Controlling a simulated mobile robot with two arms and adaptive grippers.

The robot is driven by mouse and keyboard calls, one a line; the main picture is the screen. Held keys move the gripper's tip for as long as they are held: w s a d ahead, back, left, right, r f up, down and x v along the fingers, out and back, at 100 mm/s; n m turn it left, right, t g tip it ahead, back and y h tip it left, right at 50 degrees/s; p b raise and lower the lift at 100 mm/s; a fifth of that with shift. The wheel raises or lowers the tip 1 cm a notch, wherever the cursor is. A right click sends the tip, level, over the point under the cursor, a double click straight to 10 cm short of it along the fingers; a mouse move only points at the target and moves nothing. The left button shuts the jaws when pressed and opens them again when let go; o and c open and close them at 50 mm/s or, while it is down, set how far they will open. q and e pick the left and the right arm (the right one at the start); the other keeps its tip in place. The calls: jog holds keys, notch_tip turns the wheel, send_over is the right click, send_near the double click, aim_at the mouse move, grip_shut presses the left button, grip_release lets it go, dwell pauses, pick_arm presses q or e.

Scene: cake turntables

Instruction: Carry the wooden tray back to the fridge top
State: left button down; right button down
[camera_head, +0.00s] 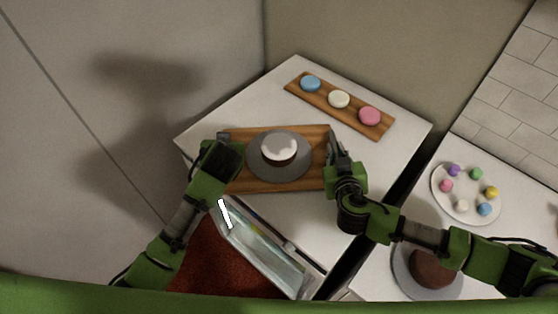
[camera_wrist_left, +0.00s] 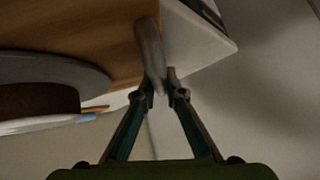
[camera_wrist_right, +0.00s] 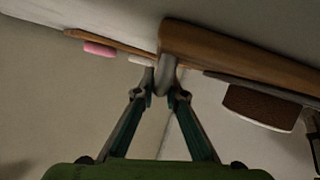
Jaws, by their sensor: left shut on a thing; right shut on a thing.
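The wooden tray (camera_head: 305,184) is over the white fridge top (camera_head: 300,222), near its front left edge. It bears a grey turntable (camera_head: 262,172) with a dark cake topped in white (camera_head: 279,148). My left gripper (camera_head: 223,140) is shut on the metal handle (camera_wrist_left: 150,50) at the tray's left end. My right gripper (camera_head: 332,142) is shut on the handle (camera_wrist_right: 168,75) at the right end. The tray looks about level. I cannot tell whether it touches the fridge top or hangs just above it.
Behind, a wooden board (camera_head: 298,88) holds blue, cream and pink rounds. A counter at right bears a plate (camera_head: 464,207) of small coloured pieces and a brown cake (camera_head: 433,268). A glass-like shelf (camera_head: 265,256) shows below the fridge top's front edge.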

pick_arm(q)
jog(key=c, duration=2.1)
grip_release()
jog(key=shift+a, duration=0.15)
pick_arm(e)
jog(key=c, duration=2.1)
grip_release()
jog(key=shift+d, duration=0.15)
jog(key=shift+s, duration=0.15)
pick_arm(q)
jog(key=v, duration=1.2)
pick_arm(e)
jog(key=v, duration=1.1)
jog(key=shift+s+r, duration=0.25)
jog(key=shift+s, duration=0.1)
